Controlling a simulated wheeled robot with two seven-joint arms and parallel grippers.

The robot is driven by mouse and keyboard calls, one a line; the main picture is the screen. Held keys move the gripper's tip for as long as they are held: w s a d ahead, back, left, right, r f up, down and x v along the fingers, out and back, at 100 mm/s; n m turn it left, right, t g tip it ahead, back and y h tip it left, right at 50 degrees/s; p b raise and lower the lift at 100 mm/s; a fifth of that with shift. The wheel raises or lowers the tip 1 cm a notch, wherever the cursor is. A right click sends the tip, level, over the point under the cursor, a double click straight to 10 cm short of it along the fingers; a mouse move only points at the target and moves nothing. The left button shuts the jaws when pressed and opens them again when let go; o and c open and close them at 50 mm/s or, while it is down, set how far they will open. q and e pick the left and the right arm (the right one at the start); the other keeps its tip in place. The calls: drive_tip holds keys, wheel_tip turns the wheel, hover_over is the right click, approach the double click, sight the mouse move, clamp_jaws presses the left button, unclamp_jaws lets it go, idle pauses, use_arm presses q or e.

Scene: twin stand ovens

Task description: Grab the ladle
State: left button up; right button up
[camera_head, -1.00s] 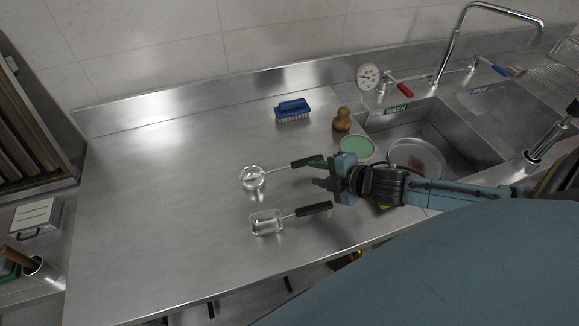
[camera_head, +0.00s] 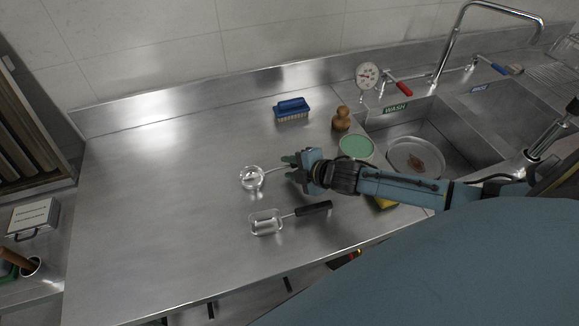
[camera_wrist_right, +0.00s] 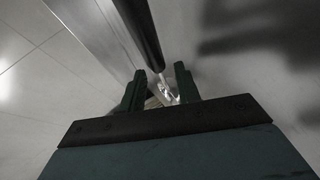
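The ladle (camera_head: 252,178) lies on the steel counter, its round metal bowl to the left and its thin stem running right to my right gripper (camera_head: 291,167). The gripper hides its black handle in the head view. In the right wrist view, the black ladle handle (camera_wrist_right: 141,32) comes from the top towards the space between the two green fingers of my right gripper (camera_wrist_right: 161,76). The fingers are apart, and I see no firm contact with the handle. My left gripper is not in view.
A square-headed utensil (camera_head: 266,222) with a black handle lies just in front of the ladle. A blue brush (camera_head: 292,108), a wooden knob-shaped item (camera_head: 342,120) and a green round item (camera_head: 356,146) stand behind and right. The sink (camera_head: 440,135) holds a plate (camera_head: 412,158). The counter's left is clear.

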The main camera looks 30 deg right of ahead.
clamp_jaws()
idle(0.4)
